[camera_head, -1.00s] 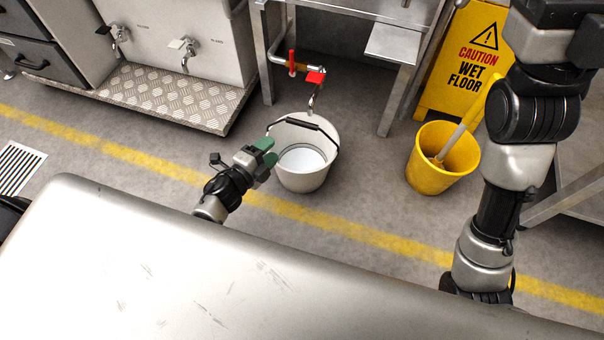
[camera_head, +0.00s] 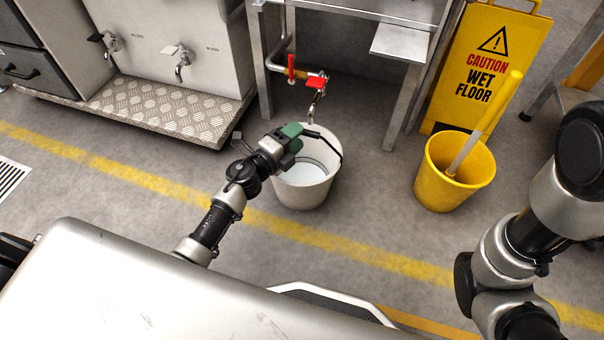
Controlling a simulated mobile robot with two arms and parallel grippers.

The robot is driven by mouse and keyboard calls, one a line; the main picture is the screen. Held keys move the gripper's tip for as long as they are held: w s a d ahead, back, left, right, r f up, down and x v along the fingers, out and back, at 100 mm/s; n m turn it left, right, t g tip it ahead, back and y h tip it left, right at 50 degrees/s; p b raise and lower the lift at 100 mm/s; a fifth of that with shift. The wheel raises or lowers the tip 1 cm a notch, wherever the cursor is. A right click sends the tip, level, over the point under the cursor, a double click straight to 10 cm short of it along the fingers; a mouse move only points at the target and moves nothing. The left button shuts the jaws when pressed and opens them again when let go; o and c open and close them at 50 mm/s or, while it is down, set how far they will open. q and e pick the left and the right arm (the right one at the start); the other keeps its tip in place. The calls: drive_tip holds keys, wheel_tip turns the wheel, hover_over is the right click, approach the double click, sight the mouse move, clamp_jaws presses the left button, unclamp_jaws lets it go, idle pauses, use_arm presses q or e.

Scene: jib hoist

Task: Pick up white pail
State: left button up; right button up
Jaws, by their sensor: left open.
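The white pail (camera_head: 305,192) stands upright on the grey floor below a red-handled tap (camera_head: 317,85). It holds what looks like clear water or a pale bottom. Its dark carrying handle (camera_head: 330,142) lies along the right and back of the rim. My left gripper (camera_head: 294,146), with green fingers, is open over the left back part of the pail, by the handle's near end. It hides part of the rim and handle; I cannot tell whether it touches them. My right arm shows at the right, but its gripper is out of view.
A yellow bucket (camera_head: 435,188) with a yellow-handled tool stands right of the pail. Behind it is a yellow wet floor sign (camera_head: 490,70). A metal table (camera_head: 403,42) stands behind the pail, and a treadplate step (camera_head: 170,110) lies at the left. Floor around the pail's front is clear.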

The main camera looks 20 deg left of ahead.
use_arm(q)
drive_tip(key=shift+b+x, duration=0.3)
drive_tip(key=shift+x, duration=1.15)
clamp_jaws()
drive_tip(key=shift+r, duration=0.15)
